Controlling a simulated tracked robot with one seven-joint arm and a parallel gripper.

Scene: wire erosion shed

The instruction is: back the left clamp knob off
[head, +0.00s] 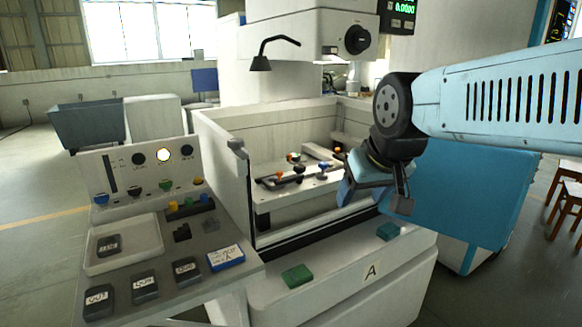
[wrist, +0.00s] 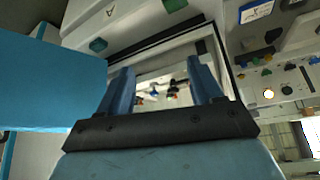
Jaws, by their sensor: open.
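The white work table (head: 290,201) stands inside the open machine tank and carries a clamp frame with several small coloured knobs. The leftmost knob (head: 278,178) is orange; a black knob (head: 299,170) and a blue knob (head: 322,167) are to its right. I cannot tell for certain which one is the left clamp knob. My gripper (head: 376,197) is open and empty, above the tank's front right edge, apart from the knobs. In the wrist view, the knobs, among them a blue one (wrist: 154,92), show small and far off between the open fingers (wrist: 161,72).
The tank's white walls (head: 222,150) surround the table. A black lamp (head: 262,62) and the machine head (head: 310,35) hang above. A control console (head: 205,245) with a tray (head: 98,262) stands at left. Green pads (head: 297,275) lie on the front ledge. A blue cabinet (head: 470,225) is at right.

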